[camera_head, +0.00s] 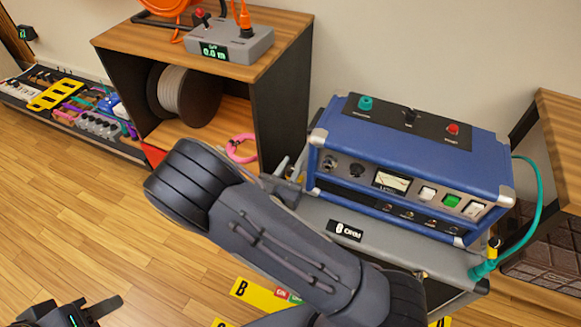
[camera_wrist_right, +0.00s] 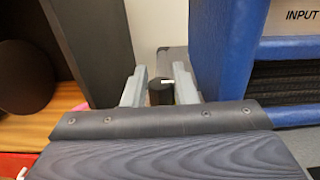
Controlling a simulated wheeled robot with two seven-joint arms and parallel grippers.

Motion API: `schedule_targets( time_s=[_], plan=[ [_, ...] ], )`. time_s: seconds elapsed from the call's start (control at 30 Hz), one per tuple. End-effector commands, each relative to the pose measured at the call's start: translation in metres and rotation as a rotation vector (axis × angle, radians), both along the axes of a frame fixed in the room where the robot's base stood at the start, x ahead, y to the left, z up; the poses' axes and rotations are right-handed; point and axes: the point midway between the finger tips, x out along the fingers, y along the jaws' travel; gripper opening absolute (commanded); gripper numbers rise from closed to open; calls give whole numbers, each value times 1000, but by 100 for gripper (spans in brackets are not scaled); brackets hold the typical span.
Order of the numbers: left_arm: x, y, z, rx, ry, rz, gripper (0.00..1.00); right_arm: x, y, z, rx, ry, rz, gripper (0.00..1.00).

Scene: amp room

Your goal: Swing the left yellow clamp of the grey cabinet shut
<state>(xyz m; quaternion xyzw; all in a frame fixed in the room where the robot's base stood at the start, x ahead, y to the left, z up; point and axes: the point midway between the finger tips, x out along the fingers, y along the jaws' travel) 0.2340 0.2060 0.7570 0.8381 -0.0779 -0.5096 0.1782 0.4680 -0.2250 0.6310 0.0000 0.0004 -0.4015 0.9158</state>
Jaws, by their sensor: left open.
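The grey cabinet (camera_head: 312,212) stands under the blue amp in the head view. Its left yellow clamp is mostly hidden behind my right arm and gripper, so I cannot tell its position. My right gripper (camera_head: 287,181) is at the cabinet's left end. In the right wrist view, my right gripper's two pale fingers (camera_wrist_right: 160,88) are apart, with a dark post-like part between them. I cannot tell whether they press on it. The right clamp (camera_head: 493,244) shows yellow at the cabinet's right end. My left gripper (camera_head: 92,313) is open and empty at the bottom left, far from the cabinet.
The blue amp (camera_head: 415,150) sits on the cabinet. A wooden shelf (camera_head: 282,45) with a cable drum (camera_head: 172,88) and pink ring (camera_head: 240,150) stands close on the left. A teal cable (camera_head: 541,208) hangs at the right. The wooden floor (camera_head: 60,220) at left is clear.

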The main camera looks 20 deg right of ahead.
Motion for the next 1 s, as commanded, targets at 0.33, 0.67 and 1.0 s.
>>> schedule_targets(
  time_s=[0.33, 0.67, 1.0],
  plan=[
    [0, 0, 0, 0, 0, 0, 42, 0, 0, 0, 0, 0, -1, 42],
    [0, 0, 6, 0, 0, 0, 42, -25, 29, 1, 0, 0, 5, 42],
    [0, 0, 10, 0, 0, 0, 42, -52, 57, 0, -1, 1, 0, 42]
  ],
)
